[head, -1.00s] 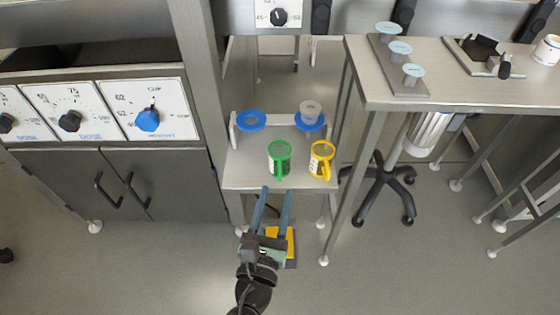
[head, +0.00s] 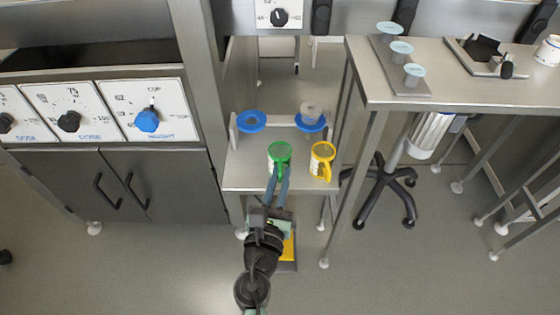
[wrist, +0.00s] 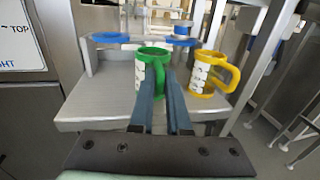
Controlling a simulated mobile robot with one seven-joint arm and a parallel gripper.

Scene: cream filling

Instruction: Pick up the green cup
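The green cup (head: 279,151) stands upright on a small grey metal table (head: 240,175), with its handle towards me. In the wrist view the green cup (wrist: 152,58) is straight ahead. My gripper (head: 278,174) reaches the cup from the front, its two blue-grey fingers close together. In the wrist view my gripper (wrist: 160,78) has its fingertips on either side of the green handle, shut on it. The fingers hide part of the handle. The cup's base appears to rest on the table.
A yellow cup (head: 322,155) stands close to the right of the green one. Behind them a raised rack holds blue rings (head: 250,121). A taller steel table (head: 460,90) is at right, and a dial cabinet (head: 145,115) at left.

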